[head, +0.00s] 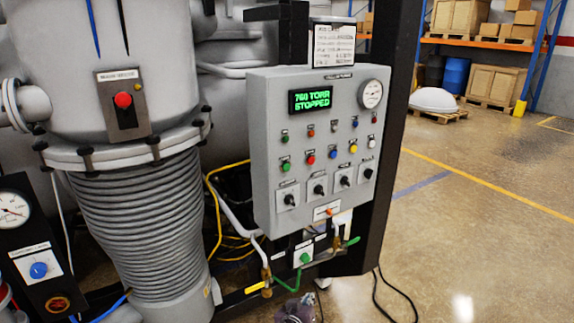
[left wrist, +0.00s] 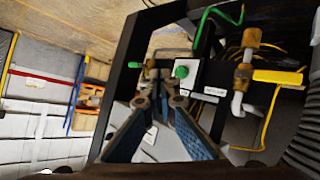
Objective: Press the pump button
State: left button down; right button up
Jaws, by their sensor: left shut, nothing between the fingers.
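A small white box with a green button (head: 305,257) sits below the grey control panel (head: 258,160). The button also shows in the left wrist view (left wrist: 181,71), just beyond my fingertips, with a label beside it too blurred to read. The panel's display (head: 311,98) reads "760 TORR STOPPED". My left gripper (head: 297,309) shows at the bottom edge of the head view, below the green button and apart from it. In the left wrist view its fingers (left wrist: 162,98) are shut and empty, pointing toward the box. My right gripper is not in view.
Green-handled and yellow-handled valves (head: 258,289) and pipes flank the white box. A dark post (head: 385,150) stands right of the panel. A ribbed column (head: 145,235) is at left. Black cables lie on the floor, which is open at right.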

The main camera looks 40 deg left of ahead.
aim_at(286, 167)
pick_arm(q)
jog(key=w+a+r+n+t+y, duration=0.1)
jog(key=r+n, duration=0.1)
jog(key=r, duration=1)
jog(key=w+a+r+n+t+y+p, duration=0.1)
jog(key=w+r+n+t, duration=0.1)
jog(key=r, duration=1)
jog(key=w+a+r+n+t+y+p, duration=0.1)
jog(key=a+r+n+t, duration=0.1)
jog(key=r, duration=1)
jog(key=shift+w+n+y, duration=0.15)
jog(key=shift+n+y, duration=0.15)
jog(key=shift+n, duration=0.2)
jog(key=shift+f, duration=0.1)
jog(key=shift+w+a, duration=0.6)
jog(key=shift+a, duration=0.75)
jog(key=shift+w+a, duration=0.55)
jog(key=shift+a, duration=0.75)
jog(key=shift+w+a, duration=0.6)
jog(key=shift+a, duration=0.75)
jog(key=shift+w+a, duration=0.15)
jog(key=shift+a, duration=0.25)
